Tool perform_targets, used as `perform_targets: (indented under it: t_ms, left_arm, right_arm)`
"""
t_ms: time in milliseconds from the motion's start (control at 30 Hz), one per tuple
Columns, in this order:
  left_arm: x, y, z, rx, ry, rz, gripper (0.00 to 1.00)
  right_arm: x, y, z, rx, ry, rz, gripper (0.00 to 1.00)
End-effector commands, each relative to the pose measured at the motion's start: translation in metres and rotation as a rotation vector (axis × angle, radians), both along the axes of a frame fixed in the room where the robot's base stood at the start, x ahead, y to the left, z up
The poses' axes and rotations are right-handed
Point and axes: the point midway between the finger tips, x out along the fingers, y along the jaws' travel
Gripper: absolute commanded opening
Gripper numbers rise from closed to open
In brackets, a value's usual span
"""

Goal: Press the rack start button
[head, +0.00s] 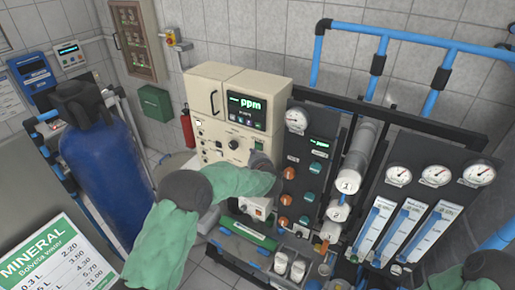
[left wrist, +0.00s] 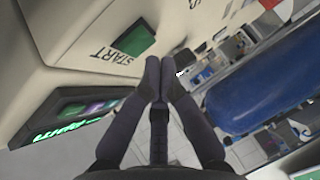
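The green start button (left wrist: 135,38) is a square set in the beige panel, with the word START printed beside it in the left wrist view. My left gripper (left wrist: 160,72) has its two fingertips together, with nothing seen between them. The tips appear close beside the button's edge; I cannot tell whether they touch the panel. In the head view my left gripper (head: 262,160) is at the lower right front of the beige control box (head: 209,120), below the ppm display (head: 246,112).
A black panel with orange and teal knobs (head: 314,168) stands right beside my left gripper. Further right are gauges (head: 435,176) and flow meters (head: 410,228). A blue tank (head: 105,165) stands at the left, a price sign (head: 62,258) at the lower left.

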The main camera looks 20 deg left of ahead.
Motion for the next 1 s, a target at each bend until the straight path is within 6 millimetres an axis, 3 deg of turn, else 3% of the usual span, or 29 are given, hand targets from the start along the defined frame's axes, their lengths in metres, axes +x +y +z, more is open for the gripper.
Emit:
perform_targets:
  t_ms: [1000]
  left_arm:
    - [0.0089,-0.0014,0.0003,0.000,0.000,0.000,0.00]
  right_arm:
    - [-0.0001,0.0000,-0.0051,0.000,0.000,0.000,0.62]
